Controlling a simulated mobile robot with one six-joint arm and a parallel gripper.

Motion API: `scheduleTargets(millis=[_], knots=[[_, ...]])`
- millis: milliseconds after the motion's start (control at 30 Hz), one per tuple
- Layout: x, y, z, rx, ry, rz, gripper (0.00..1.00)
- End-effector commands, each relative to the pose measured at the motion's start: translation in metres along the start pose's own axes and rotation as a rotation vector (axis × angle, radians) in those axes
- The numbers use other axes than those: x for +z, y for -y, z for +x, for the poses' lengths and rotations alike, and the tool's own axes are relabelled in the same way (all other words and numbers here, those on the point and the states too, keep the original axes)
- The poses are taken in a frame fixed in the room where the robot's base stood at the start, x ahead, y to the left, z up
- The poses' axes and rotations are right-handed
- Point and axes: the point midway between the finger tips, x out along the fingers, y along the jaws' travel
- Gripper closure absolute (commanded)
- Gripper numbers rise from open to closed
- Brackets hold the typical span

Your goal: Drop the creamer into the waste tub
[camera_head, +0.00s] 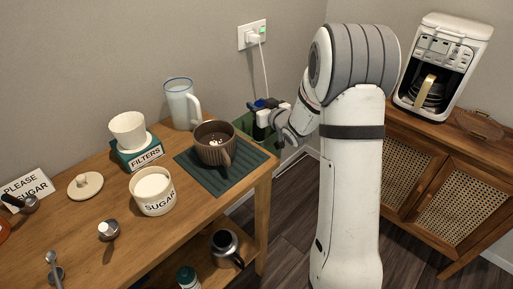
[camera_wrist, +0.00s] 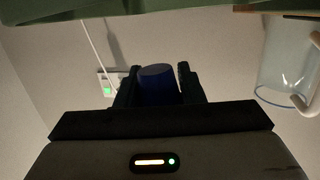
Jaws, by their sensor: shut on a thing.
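The creamer (camera_wrist: 157,84) is a small dark blue cup between the two dark fingers of my gripper (camera_wrist: 157,78) in the wrist view. In the head view my gripper (camera_head: 262,113) is shut on it beyond the table's far right corner, and only a bit of blue shows. The green waste tub (camera_head: 243,128) appears just below and around the gripper there, partly hidden by my arm and the table. A green surface (camera_wrist: 70,12), likely the tub, fills the top of the wrist view. I cannot tell the gap between creamer and tub.
The wooden table (camera_head: 100,245) holds a ribbed brown mug (camera_head: 214,145) on a dark green mat, a glass pitcher (camera_head: 181,103), a filter box (camera_head: 140,157) and a sugar pot (camera_head: 153,192). A cane cabinet (camera_head: 425,185) with a coffee maker (camera_head: 440,65) stands right.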

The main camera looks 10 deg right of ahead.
Motion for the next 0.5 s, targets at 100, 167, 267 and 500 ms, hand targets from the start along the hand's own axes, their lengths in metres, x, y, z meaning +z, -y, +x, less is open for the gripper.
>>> scheduleTargets(millis=[100, 167, 267, 500], knots=[[0.0028, -0.0005, 0.0003, 0.001, -0.001, 0.000, 0.86], [0.0023, -0.0006, 0.0002, 0.001, -0.001, 0.000, 0.86], [0.0021, -0.0007, 0.0001, 0.001, -0.001, 0.000, 0.86], [0.0021, -0.0012, 0.0000, 0.002, -0.001, 0.000, 0.46]])
